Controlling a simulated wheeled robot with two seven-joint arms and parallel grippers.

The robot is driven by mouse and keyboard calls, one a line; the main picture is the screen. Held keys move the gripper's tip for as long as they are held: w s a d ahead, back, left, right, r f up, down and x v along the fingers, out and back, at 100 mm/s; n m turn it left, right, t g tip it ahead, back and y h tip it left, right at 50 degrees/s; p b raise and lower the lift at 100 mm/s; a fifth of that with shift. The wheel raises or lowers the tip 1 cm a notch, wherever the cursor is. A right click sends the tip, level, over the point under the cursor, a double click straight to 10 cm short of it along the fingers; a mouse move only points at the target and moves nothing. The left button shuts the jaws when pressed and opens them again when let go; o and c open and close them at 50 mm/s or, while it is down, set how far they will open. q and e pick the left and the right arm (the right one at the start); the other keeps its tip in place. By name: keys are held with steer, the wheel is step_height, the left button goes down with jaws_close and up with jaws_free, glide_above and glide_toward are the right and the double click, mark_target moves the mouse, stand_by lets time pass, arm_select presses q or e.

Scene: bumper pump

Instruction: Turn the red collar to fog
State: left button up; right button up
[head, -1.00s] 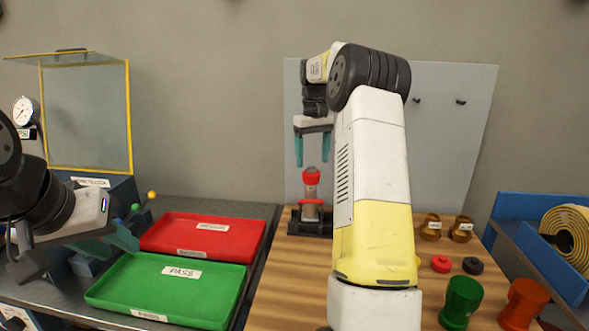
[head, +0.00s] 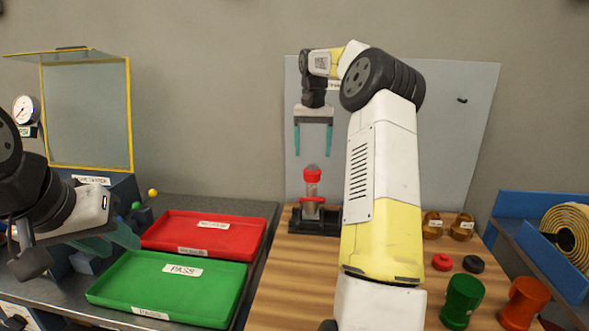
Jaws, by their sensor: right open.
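The red collar (head: 312,174) sits on top of an upright clear bottle (head: 312,190). The bottle stands in a black holder (head: 300,226) on the wooden board. My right gripper (head: 313,154) points down above the collar with its teal fingers apart, one to each side of it and higher up. It is open, empty and not touching the collar. The fog marking on the collar is too small to read. My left gripper (head: 125,236) is at the far left beside the trays; its teal fingers show, but their gap is unclear.
A red tray (head: 250,240) and a green PASS tray (head: 235,305) lie left of the wooden board (head: 285,275). Brown, green and orange cups, a red ring (head: 442,262) and a black ring (head: 473,264) stand at the right. My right arm hides part of the board.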

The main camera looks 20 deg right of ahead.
mark_target(312, 166)
steer(key=shift+m, duration=0.3)
steer(key=shift+f, duration=0.2)
step_height(312, 166, down, 7)
steer(key=shift+f, duration=0.15)
steer(key=c, duration=1.4)
steer(key=shift+n, duration=0.8)
steer(key=o, duration=1.4)
